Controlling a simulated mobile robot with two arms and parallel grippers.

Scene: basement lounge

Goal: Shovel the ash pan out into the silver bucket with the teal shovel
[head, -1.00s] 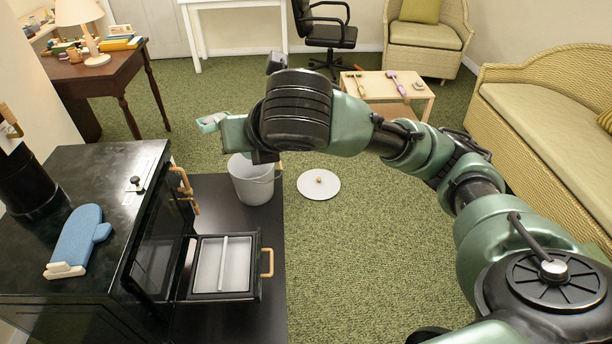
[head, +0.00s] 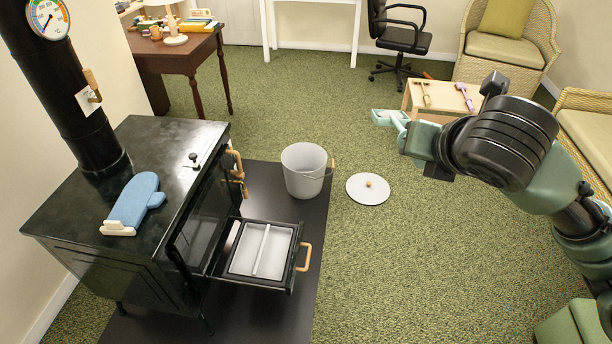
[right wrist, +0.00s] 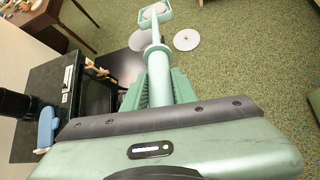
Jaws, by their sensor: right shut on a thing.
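The silver bucket (head: 304,172) stands upright and open on the black floor plate beside the stove. The ash pan (head: 278,254) sits in the pulled-out stove drawer, with a pale bar across its middle. Its inside looks pale grey; I cannot tell how much ash it holds. My right gripper (right wrist: 158,92) is shut on the handle of the teal shovel (right wrist: 156,58). In the head view the shovel (head: 388,118) is in the air, right of the bucket and apart from it. My left gripper is not in view.
The black stove (head: 135,200) carries a blue oven mitt (head: 136,200). The bucket's round lid (head: 368,189) lies on the carpet. A low table (head: 436,100) with tools stands behind my right arm. Green carpet is clear in front.

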